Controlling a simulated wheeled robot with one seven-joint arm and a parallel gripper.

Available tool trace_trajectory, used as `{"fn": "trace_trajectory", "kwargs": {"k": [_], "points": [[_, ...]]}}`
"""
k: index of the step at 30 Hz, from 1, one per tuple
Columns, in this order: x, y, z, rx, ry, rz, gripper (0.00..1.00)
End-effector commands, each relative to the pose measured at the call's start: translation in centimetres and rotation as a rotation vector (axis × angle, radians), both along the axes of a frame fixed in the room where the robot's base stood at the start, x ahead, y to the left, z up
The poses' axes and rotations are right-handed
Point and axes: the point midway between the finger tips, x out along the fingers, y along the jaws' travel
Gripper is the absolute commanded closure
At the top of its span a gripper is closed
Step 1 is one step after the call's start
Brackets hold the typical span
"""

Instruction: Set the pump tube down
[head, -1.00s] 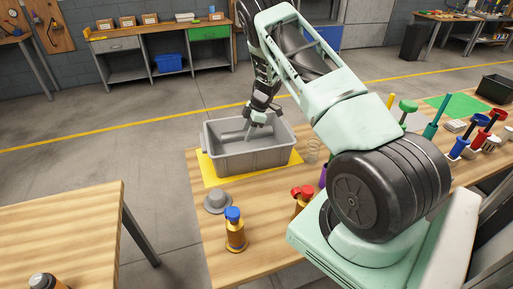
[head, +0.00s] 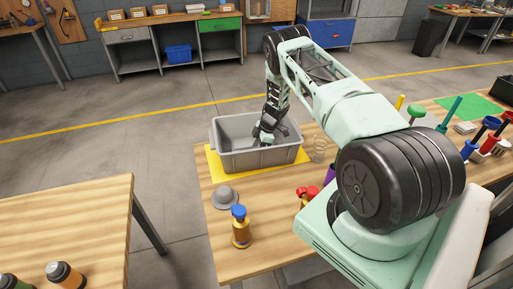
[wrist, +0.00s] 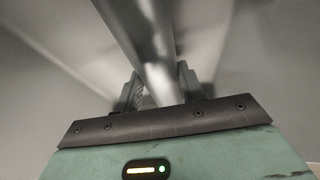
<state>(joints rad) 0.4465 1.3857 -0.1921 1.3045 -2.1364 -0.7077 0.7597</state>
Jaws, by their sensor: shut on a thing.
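The pump tube (wrist: 150,45) is a smooth grey cylinder in the wrist view, running between the two fingers of my gripper (wrist: 160,88). My gripper is shut on it. In the head view my gripper (head: 266,138) is down inside the grey tub (head: 262,160), towards its right side. The tub's front wall and the gripper hide the tube there. I cannot tell whether the tube touches the tub's floor.
The tub stands on a yellow mat (head: 215,168) on the wooden workbench (head: 268,205). A wire coil (head: 320,149) is to the right.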

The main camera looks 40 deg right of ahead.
Motion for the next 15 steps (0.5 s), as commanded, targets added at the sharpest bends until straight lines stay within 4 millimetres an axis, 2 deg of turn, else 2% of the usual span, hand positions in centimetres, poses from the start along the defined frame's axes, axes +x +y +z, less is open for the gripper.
{"fn": "trace_trajectory", "kwargs": {"k": [5, 6, 8, 9, 15], "points": [[0.03, 0.01, -0.24, 0.000, 0.000, 0.000, 0.97], [0.00, 0.01, -0.31, 0.000, 0.000, 0.000, 0.57], [-0.01, 0.01, -0.19, 0.000, 0.000, 0.000, 0.41], [0.00, 0.01, -0.18, 0.000, 0.000, 0.000, 0.38], [-0.01, 0.01, -0.17, 0.000, 0.000, 0.000, 0.38]]}}
